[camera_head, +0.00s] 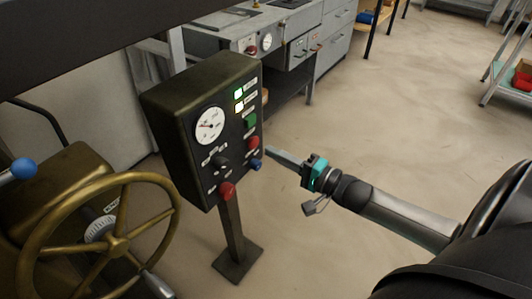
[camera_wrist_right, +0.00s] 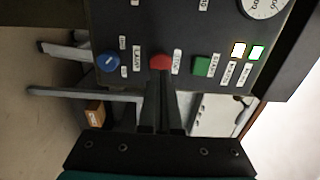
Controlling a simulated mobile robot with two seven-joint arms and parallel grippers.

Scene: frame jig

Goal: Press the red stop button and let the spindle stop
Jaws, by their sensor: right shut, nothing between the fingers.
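The red stop button (camera_head: 253,143) is on the front panel of a dark control box (camera_head: 178,128) on a post. I cannot make out the spindle. My left gripper is not in view.
Two panel lamps (camera_head: 239,99) are lit. A round gauge (camera_head: 210,125), a black knob (camera_head: 221,161) and another red button (camera_head: 227,190) share the panel. A brass handwheel (camera_head: 117,243) stands at lower left.

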